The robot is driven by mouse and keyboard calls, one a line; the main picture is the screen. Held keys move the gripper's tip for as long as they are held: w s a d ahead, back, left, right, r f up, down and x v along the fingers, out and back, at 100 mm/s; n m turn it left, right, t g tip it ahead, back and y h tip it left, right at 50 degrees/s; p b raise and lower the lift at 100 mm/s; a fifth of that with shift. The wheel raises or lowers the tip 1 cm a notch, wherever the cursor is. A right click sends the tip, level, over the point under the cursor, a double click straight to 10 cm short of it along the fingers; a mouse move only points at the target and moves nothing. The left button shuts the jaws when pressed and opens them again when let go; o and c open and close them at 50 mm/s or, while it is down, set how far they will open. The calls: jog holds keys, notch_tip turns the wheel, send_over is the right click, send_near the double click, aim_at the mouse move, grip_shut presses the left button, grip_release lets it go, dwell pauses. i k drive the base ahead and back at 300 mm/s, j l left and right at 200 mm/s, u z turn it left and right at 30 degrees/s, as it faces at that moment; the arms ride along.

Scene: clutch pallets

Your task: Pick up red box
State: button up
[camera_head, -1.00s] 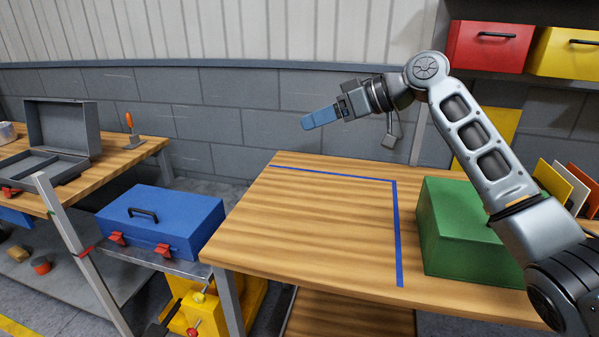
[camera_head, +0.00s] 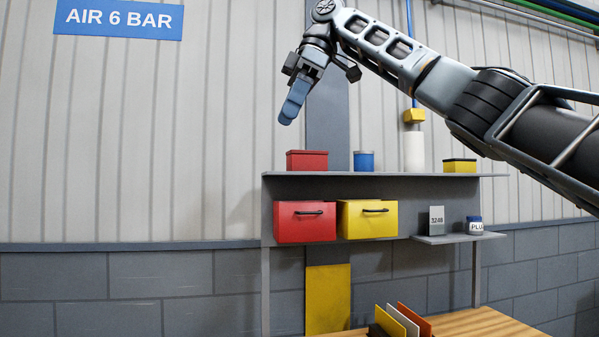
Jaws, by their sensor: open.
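Two red boxes show on the grey shelf unit. A small plain red box (camera_head: 307,160) sits on the top shelf at its left end. A larger red box (camera_head: 305,222) with a black handle on its front sits on the level below, directly under it. My gripper (camera_head: 289,112) is open and empty, with its blue fingers pointing down and slightly left. In the picture it is above and a little left of the small red box, apart from it. The fingers are seen nearly edge-on, so the gap between them is hidden.
A yellow box with handle (camera_head: 367,219) adjoins the larger red box. A black-and-yellow box (camera_head: 460,166) is farther right on the top shelf (camera_head: 400,174). Coloured panels stand on the wooden table (camera_head: 490,324).

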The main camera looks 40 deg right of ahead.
aim_at(297, 160)
jog(key=i+l, duration=0.1)
jog(key=l, duration=1)
jog(key=i+l, duration=0.15)
jog(key=l, duration=0.45)
jog(key=i+l, duration=0.15)
jog(key=i, duration=0.2)
jog(key=i+l+u, duration=0.1)
jog(key=i, duration=0.25)
jog(key=l, duration=0.1)
